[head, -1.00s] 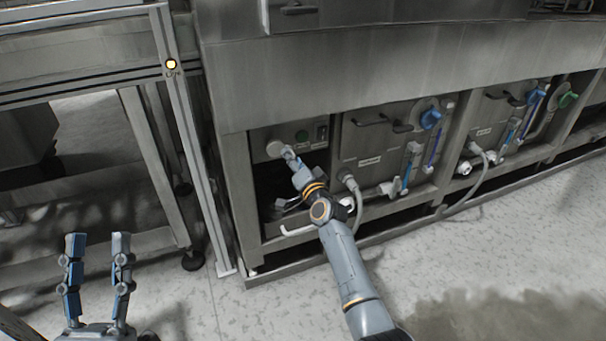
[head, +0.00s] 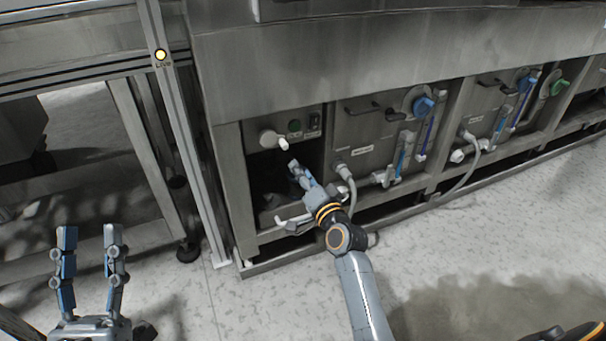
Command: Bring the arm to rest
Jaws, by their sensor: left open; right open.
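My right arm reaches up from the bottom of the head view. Its gripper (head: 293,167) is open and empty, in front of the dark opening in the washer's lower left bay. It is just below a grey round knob with a pale handle (head: 272,138), with a visible gap between them. My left gripper (head: 89,238) is open and empty at the lower left, fingers pointing up, above the floor.
The tunnel washer (head: 380,60) fills the back, with blue valves (head: 422,105), hoses and pipes along its lower panels. The floor (head: 480,240) in front is clear.

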